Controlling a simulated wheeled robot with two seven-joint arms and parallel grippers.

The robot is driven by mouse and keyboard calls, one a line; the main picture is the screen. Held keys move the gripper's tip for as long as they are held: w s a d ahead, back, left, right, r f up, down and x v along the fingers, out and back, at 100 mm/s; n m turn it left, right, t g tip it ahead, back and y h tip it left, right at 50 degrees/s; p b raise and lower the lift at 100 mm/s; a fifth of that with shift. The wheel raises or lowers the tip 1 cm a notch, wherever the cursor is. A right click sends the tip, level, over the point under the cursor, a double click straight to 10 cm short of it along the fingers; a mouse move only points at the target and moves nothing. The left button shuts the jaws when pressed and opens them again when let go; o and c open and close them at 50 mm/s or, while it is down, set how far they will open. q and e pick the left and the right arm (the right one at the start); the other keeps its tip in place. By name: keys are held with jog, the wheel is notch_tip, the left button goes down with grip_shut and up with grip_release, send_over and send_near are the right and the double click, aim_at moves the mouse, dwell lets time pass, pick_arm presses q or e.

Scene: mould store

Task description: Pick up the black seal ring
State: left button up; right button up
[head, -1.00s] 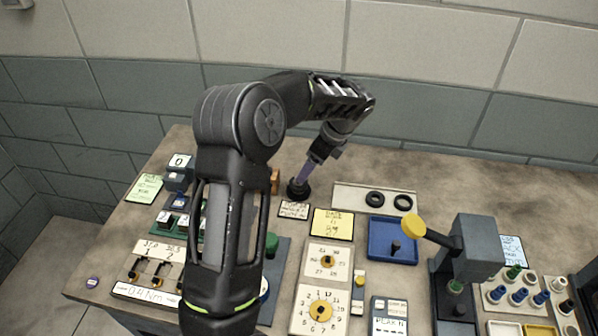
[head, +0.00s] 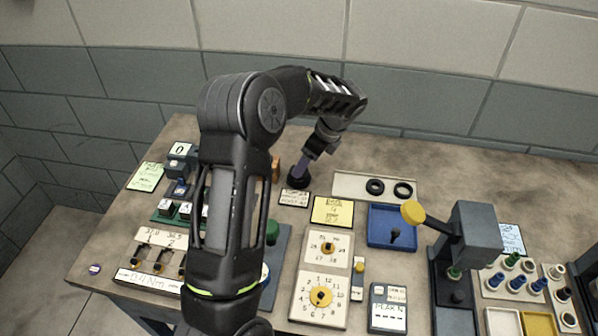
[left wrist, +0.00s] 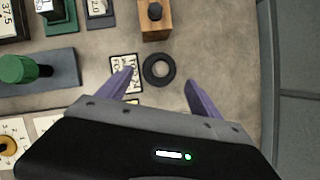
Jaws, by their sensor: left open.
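A black seal ring (left wrist: 159,69) lies flat on the bench in the left wrist view, beside a small lettered card (left wrist: 126,73). It also shows as a dark shape in the head view (head: 298,182), partly covered by the purple fingers. My left gripper (left wrist: 159,80) is open, with a finger on either side of the ring and apart from it in the wrist view. In the head view my left gripper (head: 300,170) points down over the ring; its exact height is unclear. Two more black rings (head: 375,187) lie on a pale strip (head: 345,185). My right gripper is not in view.
A wooden block with a black knob (left wrist: 155,26) stands close beyond the ring. A grey plate with a green knob (left wrist: 20,69) is left of it. A blue tray (head: 378,235) and a lever press (head: 472,245) stand to the right. Bare bench lies behind.

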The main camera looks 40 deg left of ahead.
pick_arm(q)
jog(key=x, duration=0.4)
jog(key=shift+a+f, duration=0.1)
jog(key=shift+f, duration=0.05)
dwell(0.4)
jog(key=c, duration=1.6)
jog(key=shift+o, duration=0.2)
notch_tip(320, 180, up, 10)
jog(key=shift+r, duration=0.1)
notch_tip(320, 180, up, 7)
jog(key=shift+r, duration=0.2)
dwell(0.9)
jog(key=shift+f, duration=0.1)
